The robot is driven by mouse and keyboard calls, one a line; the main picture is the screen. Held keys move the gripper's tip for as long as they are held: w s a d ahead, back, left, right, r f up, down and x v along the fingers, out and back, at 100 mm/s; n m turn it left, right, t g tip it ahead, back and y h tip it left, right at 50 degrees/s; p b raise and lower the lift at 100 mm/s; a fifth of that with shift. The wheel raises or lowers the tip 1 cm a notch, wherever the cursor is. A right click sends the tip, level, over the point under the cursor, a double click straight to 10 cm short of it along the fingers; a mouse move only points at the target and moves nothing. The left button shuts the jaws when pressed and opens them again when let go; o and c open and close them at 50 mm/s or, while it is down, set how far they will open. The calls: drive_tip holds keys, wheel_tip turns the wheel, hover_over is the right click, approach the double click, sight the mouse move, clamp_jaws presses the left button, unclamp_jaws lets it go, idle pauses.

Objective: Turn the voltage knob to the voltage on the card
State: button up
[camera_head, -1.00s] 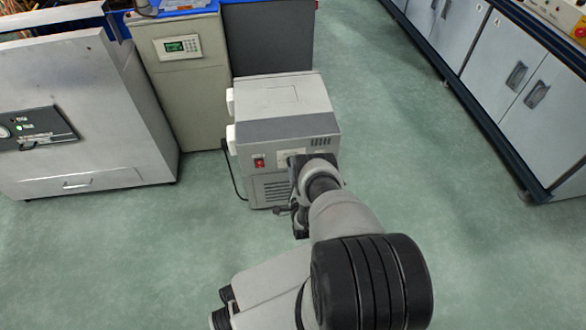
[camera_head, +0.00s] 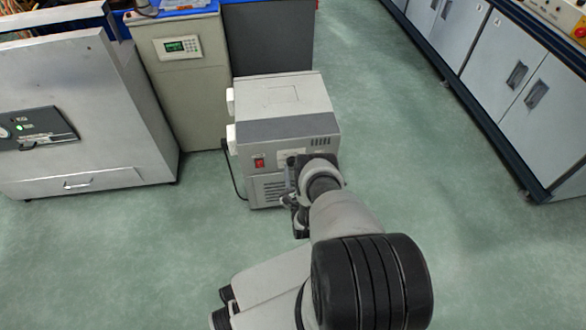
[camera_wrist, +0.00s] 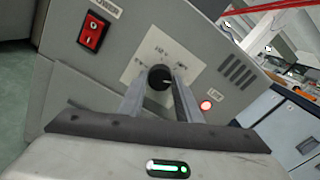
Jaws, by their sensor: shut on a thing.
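The black voltage knob (camera_wrist: 160,77) sits on a pale label plate (camera_wrist: 135,70) on the front of a grey machine, seen in the wrist view. My gripper (camera_wrist: 160,88) is shut on the knob, with one finger on each side of it. The marks on the plate are too small to read surely. I cannot make out a card with a voltage in these frames.
A red rocker switch (camera_wrist: 93,32) is left of the knob, and a lit red lamp (camera_wrist: 206,105) is to its right. A beige cabinet (camera_head: 185,90) stands behind the machine. Grey cupboards (camera_head: 510,75) line the right, with clear green floor (camera_head: 420,150) between.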

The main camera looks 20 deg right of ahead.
drive_tip(key=shift+w+r+m, duration=0.1)
drive_tip(key=shift+m, duration=0.75)
drive_tip(key=shift+w+r+m, duration=0.1)
drive_tip(key=shift+m, duration=0.75)
drive_tip(key=o, duration=1)
drive_tip(key=shift+o, duration=0.2)
drive_tip(key=shift+f, duration=0.1)
drive_tip(key=shift+s, duration=0.15)
